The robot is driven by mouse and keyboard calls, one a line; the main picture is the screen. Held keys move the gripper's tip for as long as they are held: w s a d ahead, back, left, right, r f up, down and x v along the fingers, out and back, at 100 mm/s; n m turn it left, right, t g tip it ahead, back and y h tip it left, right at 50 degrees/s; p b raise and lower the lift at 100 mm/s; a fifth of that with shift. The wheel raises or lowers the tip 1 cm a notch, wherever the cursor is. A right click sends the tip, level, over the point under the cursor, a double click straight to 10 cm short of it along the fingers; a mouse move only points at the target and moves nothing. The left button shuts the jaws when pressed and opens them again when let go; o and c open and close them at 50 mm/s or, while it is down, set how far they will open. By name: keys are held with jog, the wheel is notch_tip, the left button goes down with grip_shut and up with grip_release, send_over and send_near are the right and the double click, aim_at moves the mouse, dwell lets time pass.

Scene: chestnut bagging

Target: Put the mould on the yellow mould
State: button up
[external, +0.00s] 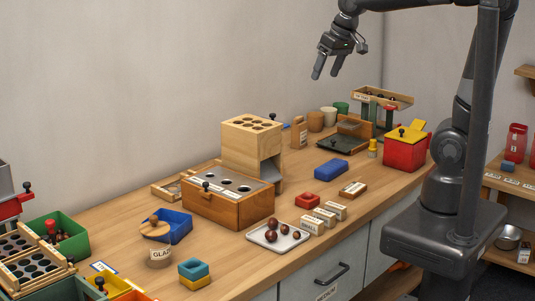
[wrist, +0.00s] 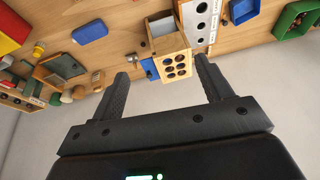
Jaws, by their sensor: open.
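Near the front edge of the bench, a square teal-blue mould (external: 194,267) sits on top of a yellow mould (external: 195,284) in the external view. A small red mould-like square piece (external: 307,200) lies further back, beside the white tray. My gripper (external: 326,73) is open and empty, high above the far part of the bench and well away from these pieces. In the wrist view my gripper (wrist: 163,86) shows both fingers apart with nothing between them. I cannot make out the stacked moulds in the wrist view.
A wooden block with holes (external: 251,126) stands behind a wooden box with a steel top (external: 232,189). A white tray (external: 262,243) holds several chestnuts. A blue block (external: 331,168), a red box (external: 404,151) and a green bin (external: 75,245) also stand on the bench.

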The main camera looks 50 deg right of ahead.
jog(key=s+d+f+t+h, duration=0.1)
jog(key=s+d+f, duration=0.2)
jog(key=s+d, duration=0.7)
jog(key=shift+s+f+t, duration=0.25)
jog(key=shift+s+t, duration=0.05)
jog(key=shift+s, duration=0.5)
